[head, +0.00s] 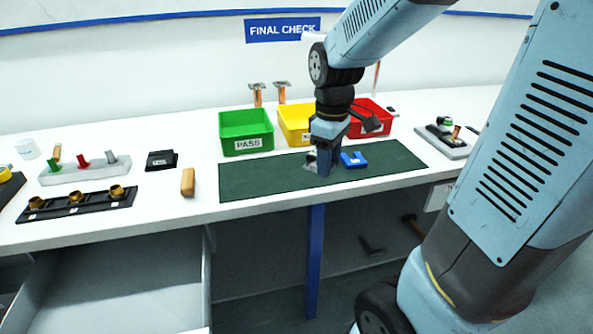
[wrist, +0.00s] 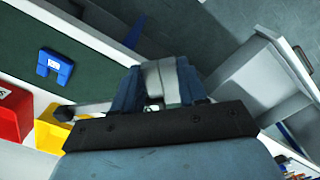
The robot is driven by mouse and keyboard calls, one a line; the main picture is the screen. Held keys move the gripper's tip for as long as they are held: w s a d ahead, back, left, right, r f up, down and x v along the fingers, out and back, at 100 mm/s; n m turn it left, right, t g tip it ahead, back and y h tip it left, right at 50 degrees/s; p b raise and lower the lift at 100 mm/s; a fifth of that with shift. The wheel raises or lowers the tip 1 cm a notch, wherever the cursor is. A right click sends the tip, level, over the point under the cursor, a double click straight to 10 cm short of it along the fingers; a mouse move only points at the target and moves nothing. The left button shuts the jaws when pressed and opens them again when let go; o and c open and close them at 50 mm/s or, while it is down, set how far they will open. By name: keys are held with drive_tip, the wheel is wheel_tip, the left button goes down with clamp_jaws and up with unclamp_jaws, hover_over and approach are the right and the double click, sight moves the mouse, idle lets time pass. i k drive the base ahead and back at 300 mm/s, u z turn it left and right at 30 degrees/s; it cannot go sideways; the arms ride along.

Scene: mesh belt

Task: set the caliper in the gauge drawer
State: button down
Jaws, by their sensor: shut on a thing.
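My gripper (head: 325,168) is low over the green mat (head: 240,184) in the head view. It is shut on a light grey thing, most likely the caliper (wrist: 161,82), which shows between the blue fingers (wrist: 158,85) in the wrist view. A grey bit of it (head: 310,161) shows beside the fingers in the head view; the rest is hidden. Whether it touches the mat I cannot tell. An open, light grey drawer (head: 207,285) juts out under the bench at lower left. It looks empty in the part I see. An open drawer also shows in the wrist view (wrist: 262,88).
A blue notched block (head: 353,160) lies on the mat right of my gripper. Green (head: 246,146), yellow (head: 292,122) and red (head: 380,121) bins stand behind. A wooden block (head: 188,182) and a black rack (head: 75,205) with brass rings sit on the left.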

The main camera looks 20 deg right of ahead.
sight(124, 273)
drive_tip(key=z, duration=0.05)
drive_tip(key=k, duration=1)
drive_tip(key=u, duration=0.05)
